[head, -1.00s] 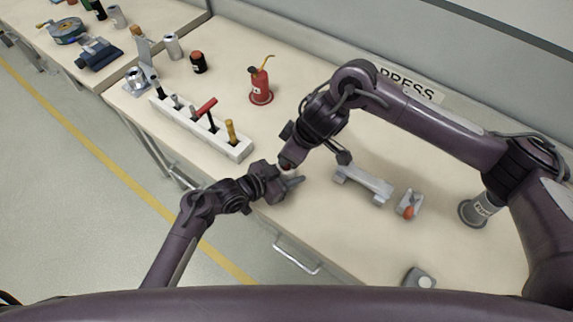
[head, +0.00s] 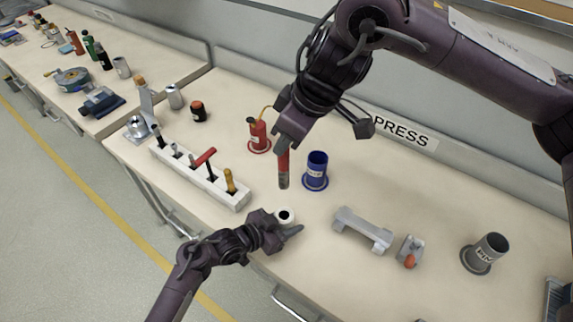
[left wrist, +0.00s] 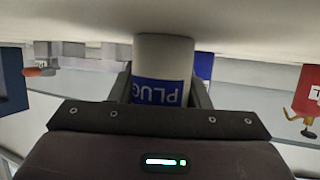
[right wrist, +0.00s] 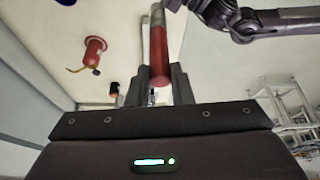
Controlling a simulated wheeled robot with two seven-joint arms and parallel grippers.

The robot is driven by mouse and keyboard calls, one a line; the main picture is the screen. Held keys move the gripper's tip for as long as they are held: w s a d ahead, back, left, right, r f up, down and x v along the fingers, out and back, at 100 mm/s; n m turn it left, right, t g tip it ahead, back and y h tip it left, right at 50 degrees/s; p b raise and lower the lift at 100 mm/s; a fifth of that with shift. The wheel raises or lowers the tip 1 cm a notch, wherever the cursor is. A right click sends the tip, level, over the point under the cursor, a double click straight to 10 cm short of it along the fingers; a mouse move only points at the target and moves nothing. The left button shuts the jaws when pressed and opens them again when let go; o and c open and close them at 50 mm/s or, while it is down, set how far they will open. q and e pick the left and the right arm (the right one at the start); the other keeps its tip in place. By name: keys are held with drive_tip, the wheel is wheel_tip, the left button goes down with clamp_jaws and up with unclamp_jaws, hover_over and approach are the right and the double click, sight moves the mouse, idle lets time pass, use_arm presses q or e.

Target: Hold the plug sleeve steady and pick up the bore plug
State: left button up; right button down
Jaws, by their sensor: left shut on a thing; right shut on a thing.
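The plug sleeve is a white cylinder (head: 285,215) with a dark bore, standing on the bench. In the left wrist view the sleeve (left wrist: 162,65) shows a blue label reading PLUG. My left gripper (head: 283,232) is shut on the sleeve from the near side. The bore plug (head: 283,168) is a rod with a red upper part and a grey lower end. My right gripper (head: 288,140) is shut on its red end and holds it upright above the sleeve, clear of it. In the right wrist view the plug (right wrist: 158,50) sits between the fingers.
A blue cup (head: 315,172) and a red oil can (head: 259,135) stand behind the plug. A white tool rack (head: 200,180) is to the left. A grey bracket (head: 362,228), a small block with an orange knob (head: 409,252) and a grey cup (head: 484,254) are to the right.

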wheel_tip(320, 180, up, 7)
drive_tip(key=shift+r, duration=0.1)
idle(0.3)
use_arm(q)
drive_tip(key=o, duration=1.1)
drive_tip(key=shift+c, duration=0.2)
